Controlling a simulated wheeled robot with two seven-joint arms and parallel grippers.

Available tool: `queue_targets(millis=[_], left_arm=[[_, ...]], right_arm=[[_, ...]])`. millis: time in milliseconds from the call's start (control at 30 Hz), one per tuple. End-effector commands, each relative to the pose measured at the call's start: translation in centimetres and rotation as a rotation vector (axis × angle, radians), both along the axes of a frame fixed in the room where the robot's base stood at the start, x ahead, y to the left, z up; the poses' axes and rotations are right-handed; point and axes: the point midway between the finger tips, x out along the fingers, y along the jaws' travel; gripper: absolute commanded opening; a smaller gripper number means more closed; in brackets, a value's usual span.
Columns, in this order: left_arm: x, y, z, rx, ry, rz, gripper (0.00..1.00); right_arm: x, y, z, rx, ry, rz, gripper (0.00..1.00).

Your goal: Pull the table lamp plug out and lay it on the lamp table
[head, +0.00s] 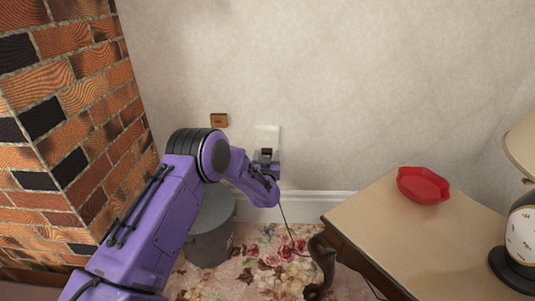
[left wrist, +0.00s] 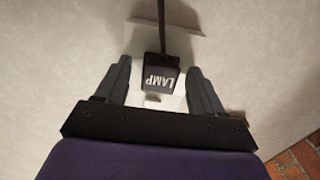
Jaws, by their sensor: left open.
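The lamp plug (left wrist: 160,78) is a dark block marked LAMP, at a white wall plate (head: 267,132), with its cord (head: 286,222) hanging from it. My left gripper (left wrist: 159,66) is open, with one finger on each side of the plug and a gap on both sides. In the head view my left gripper (head: 266,164) is at the wall plate and hides most of the plug. The lamp table (head: 370,215) stands at the right, with the table lamp (head: 521,238) at its right edge. My right gripper is not in view.
A red octagonal dish (head: 423,185) sits on the table's back part; the front left of the tabletop is bare. A grey bin (head: 210,240) stands below my left arm. A brick fireplace (head: 65,110) rises at the left. A small brown wall plate (head: 219,120) is nearby.

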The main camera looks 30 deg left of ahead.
Motion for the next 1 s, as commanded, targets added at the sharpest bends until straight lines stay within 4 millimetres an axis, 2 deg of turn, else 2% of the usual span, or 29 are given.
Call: queue_targets(millis=[33, 233, 267, 1000], left_arm=[[0.0, 0.0, 0.0, 0.0, 0.0, 0.0, 0.68], [0.0, 0.0, 0.0, 0.0, 0.0, 0.0, 0.03], [0.0, 0.0, 0.0, 0.0, 0.0, 0.0, 0.0], [-2.2, -1.4, 0.1, 0.0, 0.002, -0.001, 0.0]], right_arm=[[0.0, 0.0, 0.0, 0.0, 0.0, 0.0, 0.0], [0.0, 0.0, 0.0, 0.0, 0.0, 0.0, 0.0], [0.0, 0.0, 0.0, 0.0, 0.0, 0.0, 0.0], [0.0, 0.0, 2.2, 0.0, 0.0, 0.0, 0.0]])
